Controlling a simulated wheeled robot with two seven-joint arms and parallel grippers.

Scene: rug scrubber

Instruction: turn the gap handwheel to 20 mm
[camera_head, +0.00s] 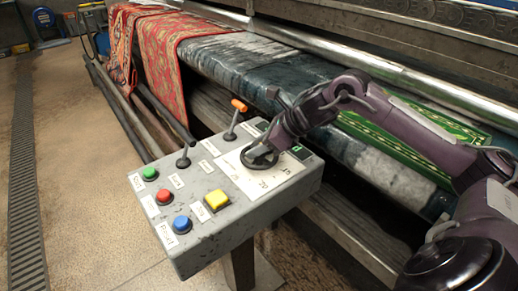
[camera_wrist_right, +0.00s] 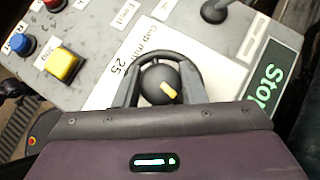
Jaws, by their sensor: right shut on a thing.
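The gap handwheel (camera_head: 258,158) is a small black wheel on a white scale plate on the grey control box. In the right wrist view its dark rim and round hub (camera_wrist_right: 157,80) show, with a short yellow mark (camera_wrist_right: 168,90) on the hub slanting toward the lower right. The number 25 is readable beside the wheel there; in the head view 20 and 15 show in front and to the right. My right gripper (camera_head: 266,147) is shut on the wheel, a finger at each side in the wrist view (camera_wrist_right: 160,88). My left gripper is not in view.
The control box (camera_head: 205,240) also carries green (camera_head: 150,173), red (camera_head: 164,196) and blue (camera_head: 181,224) buttons, a yellow button (camera_head: 216,200), a black lever (camera_head: 184,156) and an orange-tipped lever (camera_head: 236,115). Rollers with a red rug (camera_head: 190,35) lie behind.

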